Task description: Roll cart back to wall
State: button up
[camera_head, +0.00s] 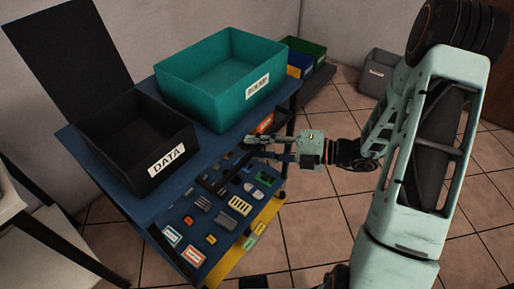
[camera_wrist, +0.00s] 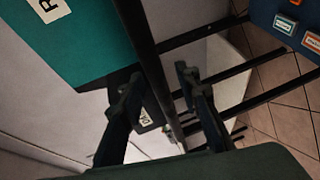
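The cart has a blue top (camera_head: 150,207) and stands near the light wall (camera_head: 145,30). It carries a black bin labelled DATA (camera_head: 120,150) and a teal bin (camera_head: 205,75) whose label is hard to read. My gripper (camera_head: 254,147) reaches in from the right at the cart's right side. In the wrist view my gripper (camera_wrist: 157,80) has its fingers apart. A dark cart post (camera_wrist: 143,40) runs through the gap between them; I cannot tell whether they touch it. The teal bin also shows in the wrist view (camera_wrist: 80,50).
Several small connectors lie on a blue panel (camera_head: 205,235) with a yellow front edge. Small green and blue bins (camera_head: 305,55) stand behind the cart. A grey box (camera_head: 380,72) is on the floor by the wall. A pale table (camera_head: 30,225) is at left. Tiled floor (camera_head: 335,210) is clear at right.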

jog(key=shift+c, duration=0.2)
grip_shut()
dwell(0.3)
jog(key=w+a+p, duration=0.1)
jog(key=w+a, duration=0.6)
jog(key=a, duration=0.2)
jog(key=w+a+p, duration=0.2)
jog(key=w+a, duration=0.5)
jog(key=a, duration=0.2)
jog(key=w+a+p, duration=0.2)
jog(key=w+a, duration=0.5)
jog(key=a, duration=0.2)
jog(key=shift+w+a+r, duration=0.1)
jog(key=shift+w+a, duration=0.25)
jog(key=shift+a, duration=0.05)
jog(key=shift+r, duration=0.1)
jog(key=shift+w+a+r, duration=0.1)
